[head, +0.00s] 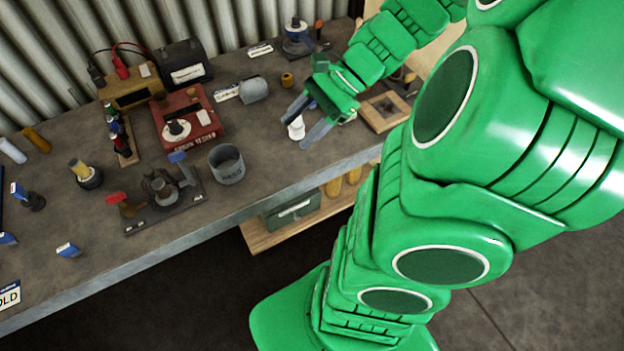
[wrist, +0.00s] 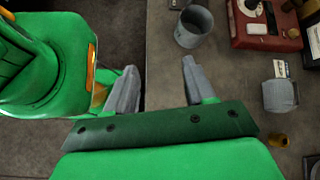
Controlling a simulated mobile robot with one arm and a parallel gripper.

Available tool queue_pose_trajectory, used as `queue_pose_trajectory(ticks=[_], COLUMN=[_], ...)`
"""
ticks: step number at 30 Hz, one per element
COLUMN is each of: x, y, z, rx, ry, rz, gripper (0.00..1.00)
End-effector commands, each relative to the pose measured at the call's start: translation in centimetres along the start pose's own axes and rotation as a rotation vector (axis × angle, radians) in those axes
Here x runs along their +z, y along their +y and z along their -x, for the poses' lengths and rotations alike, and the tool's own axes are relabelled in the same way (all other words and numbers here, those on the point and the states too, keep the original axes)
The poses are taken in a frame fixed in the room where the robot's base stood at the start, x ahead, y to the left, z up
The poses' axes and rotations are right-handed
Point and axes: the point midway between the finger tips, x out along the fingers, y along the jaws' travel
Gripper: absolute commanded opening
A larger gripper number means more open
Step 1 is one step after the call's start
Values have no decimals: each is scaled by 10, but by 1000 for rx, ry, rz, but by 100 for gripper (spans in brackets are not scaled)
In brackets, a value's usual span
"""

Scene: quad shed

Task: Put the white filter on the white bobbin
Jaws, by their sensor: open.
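My gripper (head: 299,133) is open over the front part of the bench, its two grey fingers apart. In the wrist view the gap between the fingers (wrist: 158,68) is empty. A small white piece (head: 296,128) shows between the fingers in the head view, beside the left one; I cannot tell whether it is the bobbin or the filter, and it does not show in the wrist view. A white disc-like piece with a dark centre (head: 177,129) sits on the red tester (head: 205,119). A white cylinder (head: 12,150) lies at the far left of the bench.
A grey cup (head: 226,164) stands left of my gripper, near the bench's front edge. A grey rounded part (head: 254,89) and a small brass-coloured piece (head: 287,80) lie behind. A wooden frame (head: 385,111) is to the right. Bare bench lies between cup and gripper.

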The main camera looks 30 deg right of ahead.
Motion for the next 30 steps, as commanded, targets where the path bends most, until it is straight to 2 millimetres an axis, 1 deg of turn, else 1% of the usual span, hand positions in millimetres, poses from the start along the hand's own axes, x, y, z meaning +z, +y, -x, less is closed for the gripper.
queue_pose_trajectory(ticks=[1,6,13,21,27,30], x=[11,39,68,90,99,102], y=[5,25,54,90,112,119], z=[-8,-25,-36,-36,-27,-21], rx=[49,199,388,599,737,787], ry=[24,92,181,275,340,371], rz=[60,255,519,821,1029,1107], gripper=[54,54,54,54,54,54])
